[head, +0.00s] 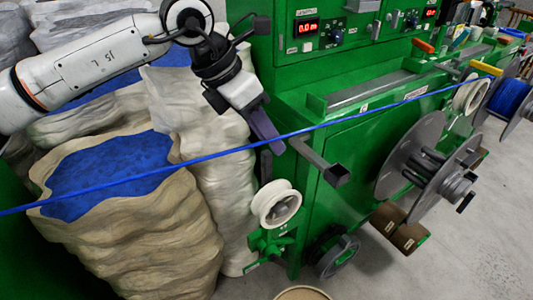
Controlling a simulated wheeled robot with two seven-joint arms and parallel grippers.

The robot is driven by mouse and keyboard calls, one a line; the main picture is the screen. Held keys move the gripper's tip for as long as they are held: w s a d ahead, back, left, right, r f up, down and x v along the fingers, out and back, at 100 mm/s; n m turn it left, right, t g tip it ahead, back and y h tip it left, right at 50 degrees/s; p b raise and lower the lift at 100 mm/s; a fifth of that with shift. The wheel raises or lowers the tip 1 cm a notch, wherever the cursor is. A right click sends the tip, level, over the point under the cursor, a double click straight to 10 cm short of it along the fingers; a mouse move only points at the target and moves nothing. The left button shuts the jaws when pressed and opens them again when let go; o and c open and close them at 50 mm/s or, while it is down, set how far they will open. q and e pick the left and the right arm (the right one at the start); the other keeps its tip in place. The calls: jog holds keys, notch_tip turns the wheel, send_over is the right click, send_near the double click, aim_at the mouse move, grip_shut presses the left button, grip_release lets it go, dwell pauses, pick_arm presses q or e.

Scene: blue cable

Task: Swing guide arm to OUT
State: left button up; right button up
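My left gripper (266,140) reaches down from the upper left, with its purple fingers beside the blue cable (220,154). The fingers overlap in this view, so their opening is unclear. A grey square-section arm (317,160), which may be the guide arm, sticks out from the green machine just right of the fingertips. I cannot tell whether the fingers touch it or the cable. No OUT marking is readable. The cable runs taut from the left edge past the fingertips to the upper right. My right gripper is not in view.
Open sacks of blue granules (110,172) stand below my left arm. A white pulley (276,203) sits on a green bracket at the machine's (370,150) lower left. A large grey reel (410,155) and a blue cable spool (510,98) are at right. Grey floor is clear at lower right.

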aim_at(265, 153)
pick_arm(q)
jog(key=shift+t+y, duration=0.3)
jog(key=shift+y, duration=0.4)
jog(key=w+f, duration=0.1)
jog(key=f, duration=0.2)
jog(key=w+f+p, duration=0.1)
jog(key=f, duration=0.1)
jog(key=w+f, duration=0.1)
jog(key=f, duration=0.2)
jog(key=shift+w+a+f, duration=0.1)
jog(key=shift+w+f, duration=0.2)
jog(key=shift+w, duration=0.1)
grip_shut()
